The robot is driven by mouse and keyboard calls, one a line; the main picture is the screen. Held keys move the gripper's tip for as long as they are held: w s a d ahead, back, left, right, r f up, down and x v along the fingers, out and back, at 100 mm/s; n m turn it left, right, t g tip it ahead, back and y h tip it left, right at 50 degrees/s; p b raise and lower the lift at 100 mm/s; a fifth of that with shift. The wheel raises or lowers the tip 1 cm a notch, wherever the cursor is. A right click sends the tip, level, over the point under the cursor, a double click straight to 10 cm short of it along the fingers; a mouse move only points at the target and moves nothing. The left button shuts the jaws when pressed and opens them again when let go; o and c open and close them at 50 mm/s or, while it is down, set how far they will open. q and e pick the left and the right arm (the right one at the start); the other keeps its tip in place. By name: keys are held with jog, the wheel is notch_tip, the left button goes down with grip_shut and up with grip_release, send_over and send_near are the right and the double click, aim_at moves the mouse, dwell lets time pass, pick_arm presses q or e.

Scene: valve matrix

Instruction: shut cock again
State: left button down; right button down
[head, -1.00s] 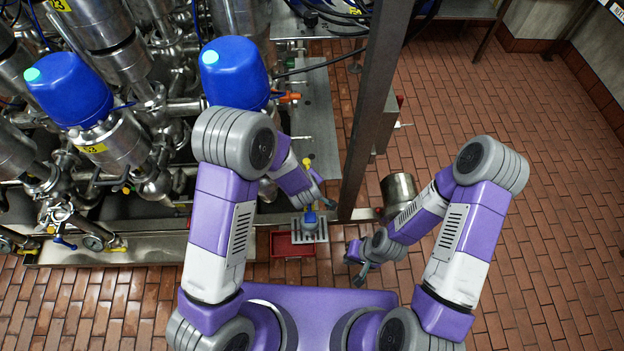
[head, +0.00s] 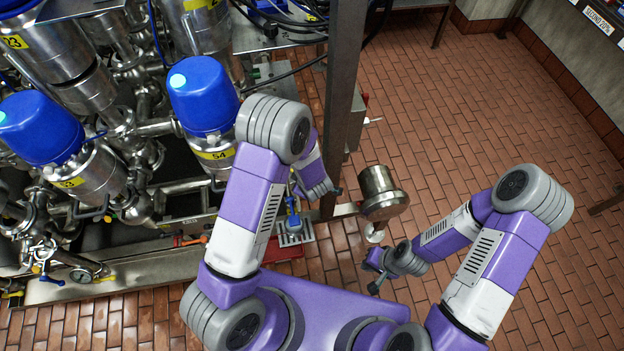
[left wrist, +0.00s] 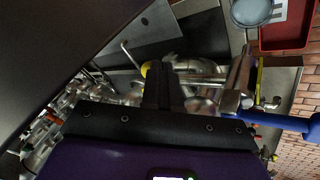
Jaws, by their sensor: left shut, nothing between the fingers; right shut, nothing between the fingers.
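My left gripper (head: 332,191) is near the foot of the grey post in the head view. In the left wrist view its fingers (left wrist: 163,88) are shut and empty, in front of steel pipework. A small yellow part (left wrist: 146,69) shows just beside the fingertips; I cannot tell whether they touch or whether it is the cock's handle. A blue lever (left wrist: 275,120) and a thin yellow lever (left wrist: 259,86) are on fittings to the right. In the head view my forearm hides much of this pipework. My right gripper (head: 375,283) is shut and empty, low over the floor.
A blue vessel (head: 293,222) stands on a grate by a red tray (head: 285,250). A steel pot (head: 378,190) is right of the grey post (head: 343,90). Blue-capped valves (head: 203,97) fill the left. The brick floor (head: 470,110) at right is clear.

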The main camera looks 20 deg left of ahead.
pick_arm(q)
jog(key=shift+w+d, duration=0.1)
dwell(0.3)
dwell(0.3)
jog(key=shift+a, duration=0.85)
jog(key=s+d+r+p, duration=0.2)
jog(key=d+r+p, duration=0.3)
jog(key=r+p, duration=0.3)
jog(key=shift+s+r, duration=0.15)
jog(key=shift+s, duration=0.1)
dwell(0.4)
